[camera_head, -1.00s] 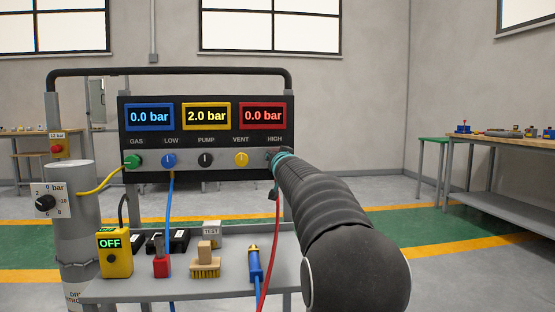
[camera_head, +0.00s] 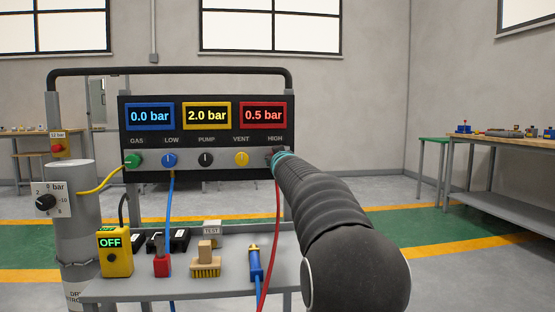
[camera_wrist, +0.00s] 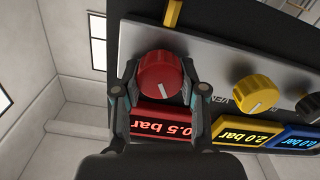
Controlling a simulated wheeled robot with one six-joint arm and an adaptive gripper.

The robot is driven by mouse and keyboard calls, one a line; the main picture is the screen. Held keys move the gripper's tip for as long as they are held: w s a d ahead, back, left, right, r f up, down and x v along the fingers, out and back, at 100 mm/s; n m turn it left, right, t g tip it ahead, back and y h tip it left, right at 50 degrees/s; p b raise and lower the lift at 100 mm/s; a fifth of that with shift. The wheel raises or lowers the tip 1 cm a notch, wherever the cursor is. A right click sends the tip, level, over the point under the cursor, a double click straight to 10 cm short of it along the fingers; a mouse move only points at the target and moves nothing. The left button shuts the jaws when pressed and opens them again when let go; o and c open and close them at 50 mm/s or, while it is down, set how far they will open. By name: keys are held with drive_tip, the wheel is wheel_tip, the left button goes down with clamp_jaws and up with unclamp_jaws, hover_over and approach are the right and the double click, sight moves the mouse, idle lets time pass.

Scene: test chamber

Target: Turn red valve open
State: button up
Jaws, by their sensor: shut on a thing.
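The red valve knob (camera_wrist: 160,76) is on the panel and shows in the wrist view. My gripper (camera_wrist: 159,84) is shut on it, one finger on each side. A white pointer line on the knob shows. In the head view my arm hides the red knob under the HIGH label, and my gripper (camera_head: 276,157) is only partly visible there. The red display (camera_head: 263,116) above it reads 0.5 bar. The blue display (camera_head: 150,117) reads 0.0 bar and the yellow display (camera_head: 206,116) reads 2.0 bar.
Beside it on the panel are the yellow VENT knob (camera_head: 241,159), black PUMP knob (camera_head: 206,160), blue LOW knob (camera_head: 169,160) and green GAS knob (camera_head: 133,161). A red hose (camera_head: 271,240) hangs below my gripper.

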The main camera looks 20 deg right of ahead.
drive_tip(key=n, duration=0.6)
drive_tip(key=shift+a+n, duration=0.1)
drive_tip(key=shift+n, duration=0.2)
drive_tip(key=n+b, duration=0.1)
drive_tip(key=n, duration=0.3)
drive_tip(key=shift+f+n, duration=0.15)
drive_tip(key=shift+n, duration=0.55)
drive_tip(key=o, duration=1.1)
drive_tip(key=shift+o, duration=0.2)
drive_tip(key=v, duration=1.2)
